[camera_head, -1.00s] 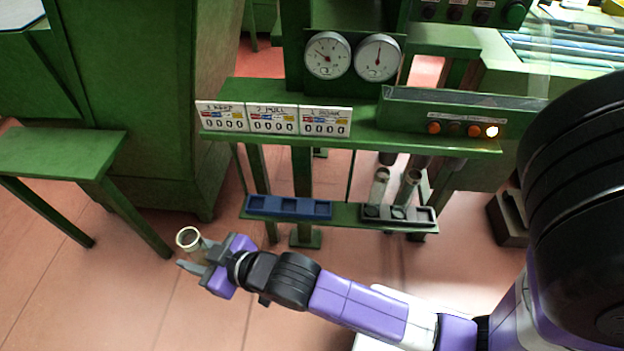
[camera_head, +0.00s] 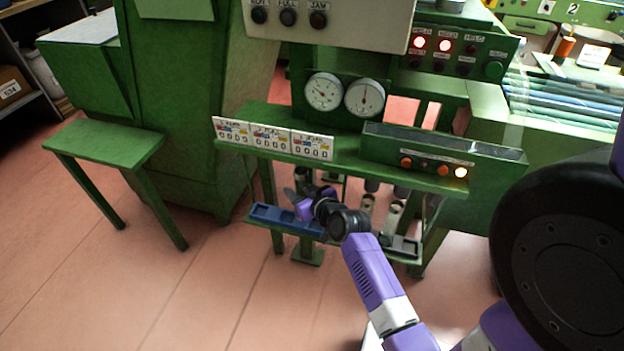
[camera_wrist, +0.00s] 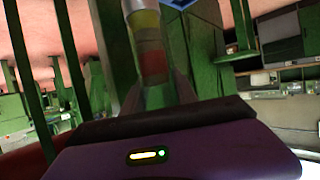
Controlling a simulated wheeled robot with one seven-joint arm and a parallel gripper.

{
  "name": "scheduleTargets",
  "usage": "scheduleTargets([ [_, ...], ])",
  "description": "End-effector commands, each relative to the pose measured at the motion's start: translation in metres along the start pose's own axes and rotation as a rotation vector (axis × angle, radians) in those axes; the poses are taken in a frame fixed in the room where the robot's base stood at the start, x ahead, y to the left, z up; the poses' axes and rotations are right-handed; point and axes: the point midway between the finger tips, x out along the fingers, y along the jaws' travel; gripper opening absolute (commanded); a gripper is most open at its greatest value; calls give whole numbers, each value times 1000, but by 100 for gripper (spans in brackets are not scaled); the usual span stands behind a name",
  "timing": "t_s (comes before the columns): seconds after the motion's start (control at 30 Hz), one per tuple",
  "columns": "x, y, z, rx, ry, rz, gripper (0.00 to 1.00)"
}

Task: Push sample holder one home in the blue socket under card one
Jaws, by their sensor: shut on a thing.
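My gripper (camera_head: 296,193) is at the blue socket strip (camera_head: 270,214), beneath the row of cards. In the wrist view its fingers are shut on a sample holder (camera_wrist: 150,45), a tube with yellow and red bands and a grey end. In the head view the holder is too small and covered to make out. A blue corner (camera_wrist: 175,3) shows at the top of the wrist view, close to the holder's end. I cannot tell whether the holder is inside a socket. Card one (camera_head: 232,130) is the leftmost white card on the shelf edge above.
The green shelf (camera_head: 345,168) with the cards overhangs my gripper. To the right, a dark rack (camera_head: 408,246) carries two clear tubes, one of them here (camera_head: 393,218). A green side table (camera_head: 104,143) stands to the left. The floor in front is clear.

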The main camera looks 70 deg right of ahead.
Motion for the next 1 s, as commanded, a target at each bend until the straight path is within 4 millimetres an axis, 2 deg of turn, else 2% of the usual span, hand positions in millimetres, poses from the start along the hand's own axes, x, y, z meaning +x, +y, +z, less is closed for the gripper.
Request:
scheduleTargets([
  [0.03,-1,18,-2,13,2,26,0],
  [0.1,-1,33,-2,22,4,48,0],
  [0.23,-1,48,-1,28,7,69,0],
  [0.57,4,49,11,30,7,71,0],
  [1.0,18,49,44,30,7,72,0],
])
